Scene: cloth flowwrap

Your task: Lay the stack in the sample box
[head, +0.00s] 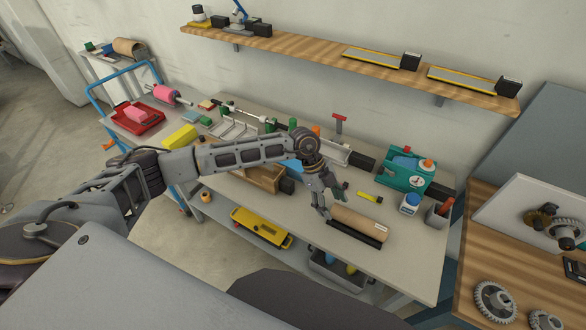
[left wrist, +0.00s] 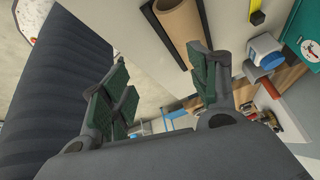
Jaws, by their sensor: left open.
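My left gripper (head: 326,203) is open and empty, fingers pointing down over the front of the grey bench, just left of a brown roll. In the left wrist view its green-padded fingers (left wrist: 165,88) stand wide apart with nothing between them. An open wooden box (head: 264,178), which may be the sample box, sits behind and left of the gripper, partly hidden by my left forearm. A bit of blue (head: 292,167) shows beside the arm. I cannot make out the stack for certain. My right gripper is not in view.
The brown roll (head: 357,222) lies in a black holder at the bench's front edge; it also shows in the left wrist view (left wrist: 178,25). A teal device (head: 405,172), a white jar (head: 410,203) and a grey cup (head: 437,215) stand to the right. A yellow block (head: 180,137) lies left.

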